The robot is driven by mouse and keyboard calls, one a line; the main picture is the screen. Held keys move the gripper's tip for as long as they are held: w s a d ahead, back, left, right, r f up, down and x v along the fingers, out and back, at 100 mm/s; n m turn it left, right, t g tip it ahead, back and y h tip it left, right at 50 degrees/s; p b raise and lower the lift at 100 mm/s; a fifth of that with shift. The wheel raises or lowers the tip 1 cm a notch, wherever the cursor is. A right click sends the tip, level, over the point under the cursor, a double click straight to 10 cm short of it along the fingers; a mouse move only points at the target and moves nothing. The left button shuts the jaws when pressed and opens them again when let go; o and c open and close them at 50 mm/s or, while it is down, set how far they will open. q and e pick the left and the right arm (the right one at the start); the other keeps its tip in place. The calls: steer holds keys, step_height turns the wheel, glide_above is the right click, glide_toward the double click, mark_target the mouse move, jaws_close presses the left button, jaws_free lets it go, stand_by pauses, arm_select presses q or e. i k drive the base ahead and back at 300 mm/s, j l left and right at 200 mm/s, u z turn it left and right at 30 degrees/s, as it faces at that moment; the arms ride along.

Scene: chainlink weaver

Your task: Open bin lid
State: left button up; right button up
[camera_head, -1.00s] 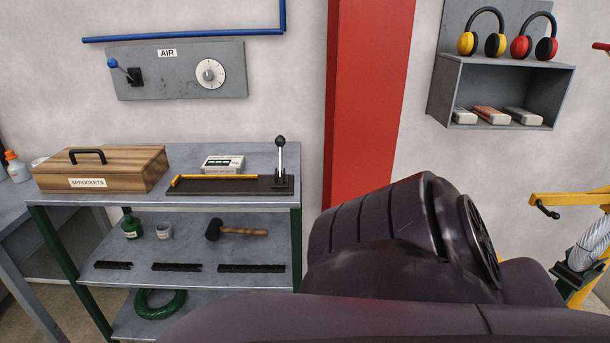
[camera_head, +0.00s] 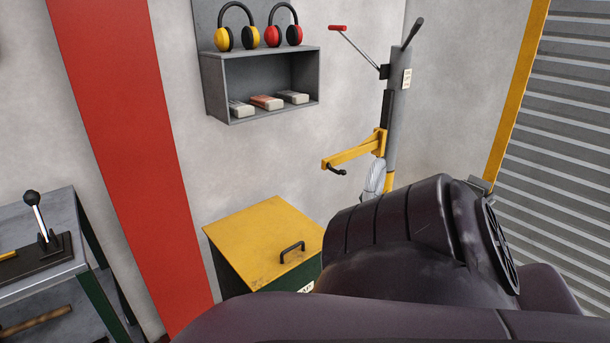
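A green bin (camera_head: 226,274) with a yellow lid (camera_head: 255,237) stands on the floor against the wall, right of the red column. The lid is shut and has a dark handle (camera_head: 292,252) near its front right edge. A small pale label shows at the bin's lower front, partly hidden. My own dark arm covers the lower right of the head view and hides the bin's lower front. Neither gripper shows.
A grey bench (camera_head: 40,240) with a lever tool (camera_head: 38,220) stands at the left. A wall shelf (camera_head: 260,82) with ear defenders and several blocks hangs above the bin. A grey post (camera_head: 398,100) with a yellow bracket (camera_head: 355,152) stands right of the bin. A grey shutter (camera_head: 560,130) is at the far right.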

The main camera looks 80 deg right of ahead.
mark_target(262, 241)
steer(key=z, duration=2.15)
